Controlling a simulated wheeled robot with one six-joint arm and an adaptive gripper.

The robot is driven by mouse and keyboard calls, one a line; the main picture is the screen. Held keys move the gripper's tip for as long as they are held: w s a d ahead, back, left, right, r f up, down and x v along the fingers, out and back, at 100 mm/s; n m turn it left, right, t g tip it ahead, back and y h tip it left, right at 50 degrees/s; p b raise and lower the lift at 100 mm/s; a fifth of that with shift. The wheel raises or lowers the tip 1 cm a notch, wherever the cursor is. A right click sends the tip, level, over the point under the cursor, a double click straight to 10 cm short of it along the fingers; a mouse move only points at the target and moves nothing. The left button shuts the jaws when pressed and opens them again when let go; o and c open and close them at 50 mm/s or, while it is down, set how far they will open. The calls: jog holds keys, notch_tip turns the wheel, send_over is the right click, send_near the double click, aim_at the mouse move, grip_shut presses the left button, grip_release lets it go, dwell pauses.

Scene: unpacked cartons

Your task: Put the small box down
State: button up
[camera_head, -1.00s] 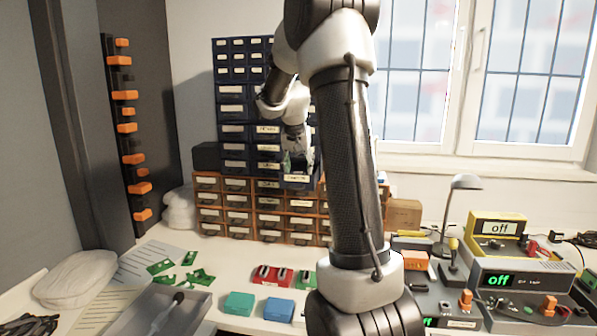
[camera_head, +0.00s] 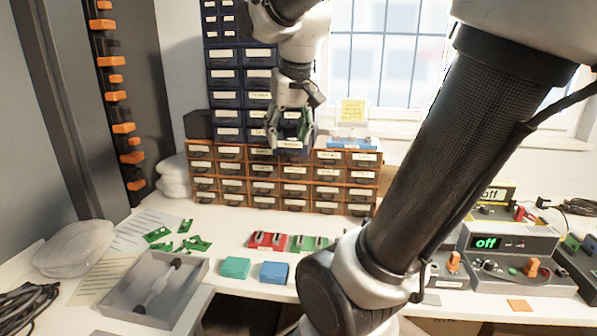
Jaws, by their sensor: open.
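My gripper (camera_head: 291,136) hangs fingers down in front of the lower rows of the dark blue drawer cabinet (camera_head: 226,77), just above the orange-brown drawer unit (camera_head: 282,178). Its fingers are apart. A labelled drawer front (camera_head: 291,146) and some green show between and behind them; I cannot tell whether they touch anything. Two small boxes, one teal (camera_head: 236,267) and one blue (camera_head: 273,272), sit side by side at the table's front edge, well below my gripper. I cannot tell which box is the task's small box.
A grey tray (camera_head: 195,297) stands front left, near green circuit boards (camera_head: 198,243). Red (camera_head: 267,240) and green (camera_head: 308,243) pieces lie mid-table. Instruments (camera_head: 515,262) crowd the right. My arm's links cover much of the right side.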

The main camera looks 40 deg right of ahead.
jog(key=s+a+f+n+y, duration=0.1)
jog(key=s+a+f+n, duration=0.2)
jog(key=s+f, duration=0.3)
jog(key=s+a, duration=0.1)
jog(key=s, duration=0.3)
jog(key=shift+a+f+n, duration=0.2)
jog(key=shift+a+n, duration=0.1)
jog(key=shift+a, duration=0.1)
dwell(0.3)
